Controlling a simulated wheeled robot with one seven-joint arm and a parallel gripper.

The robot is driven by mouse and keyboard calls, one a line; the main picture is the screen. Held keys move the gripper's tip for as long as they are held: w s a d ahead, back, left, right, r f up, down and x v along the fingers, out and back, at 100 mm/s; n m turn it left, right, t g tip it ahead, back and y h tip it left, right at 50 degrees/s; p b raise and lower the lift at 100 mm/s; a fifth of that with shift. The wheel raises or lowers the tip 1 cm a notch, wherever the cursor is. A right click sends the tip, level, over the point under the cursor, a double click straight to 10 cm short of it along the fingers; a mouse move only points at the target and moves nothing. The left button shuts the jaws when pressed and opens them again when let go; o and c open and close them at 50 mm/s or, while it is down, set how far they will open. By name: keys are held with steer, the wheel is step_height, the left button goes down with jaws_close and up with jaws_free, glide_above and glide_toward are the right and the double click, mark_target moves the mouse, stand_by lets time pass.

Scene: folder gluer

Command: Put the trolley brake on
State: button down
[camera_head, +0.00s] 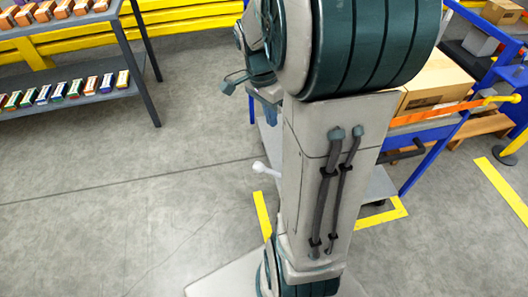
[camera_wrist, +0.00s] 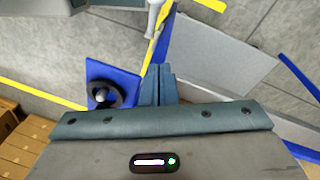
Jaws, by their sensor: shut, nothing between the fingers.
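The trolley is partly hidden behind my arm in the head view. Its grey deck (camera_head: 382,184) and blue frame (camera_head: 432,152) show to the right of the arm. A white lever with a rounded end (camera_head: 262,168), apparently the brake lever, sticks out left of the arm, low near the floor. In the wrist view a pale lever (camera_wrist: 154,16) shows at the top edge, partly cut off, beyond my fingertips. My gripper (camera_wrist: 161,72) is shut and empty, apart from the lever. In the head view only part of it shows, beside the arm above the lever.
In the wrist view, a round black part (camera_wrist: 104,95) sits on a blue plate left of the fingers. Cardboard boxes (camera_head: 440,80) stand at right. A shelf rack (camera_head: 80,95) with small cartons stands at upper left. The floor between rack and trolley is clear.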

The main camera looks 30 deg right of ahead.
step_height(320, 180, down, 11)
steer(key=s+a+b, duration=0.2)
steer(key=shift+a+b, duration=0.35)
steer(key=shift+a, duration=0.05)
steer(key=shift+f, duration=0.15)
